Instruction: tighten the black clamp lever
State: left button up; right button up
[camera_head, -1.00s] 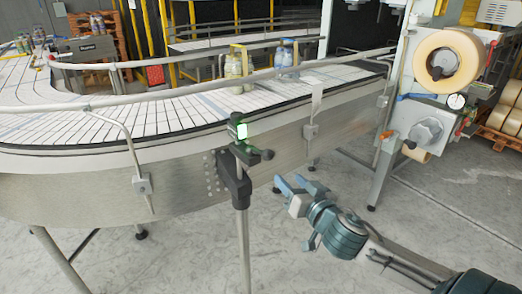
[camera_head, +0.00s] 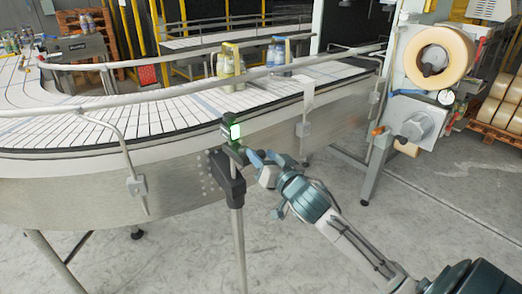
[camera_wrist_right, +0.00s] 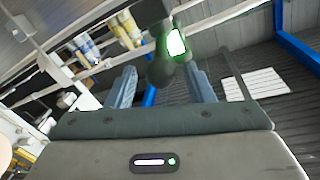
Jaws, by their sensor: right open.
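The black clamp lever (camera_wrist_right: 161,74) shows in the right wrist view as a round dark knob between the two blue fingers of my right gripper (camera_wrist_right: 160,84). The fingers stand apart on either side of it; I cannot tell if either touches it. In the head view my open right gripper (camera_head: 263,157) is at the lever's place, and its fingers largely hide the lever. A sensor (camera_head: 231,131) with a lit green-white face sits just above, on a black bracket (camera_head: 228,178) on a grey post. My left gripper is not in view.
The conveyor (camera_head: 150,118) with its metal side rail (camera_head: 190,87) runs right behind the post. Bottles (camera_head: 226,66) stand on the belt. A labelling machine with a tan roll (camera_head: 438,57) stands at the right. The floor in front is clear.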

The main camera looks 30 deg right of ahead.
jog(key=shift+w, duration=0.75)
grip_shut()
jog(key=shift+d, duration=0.1)
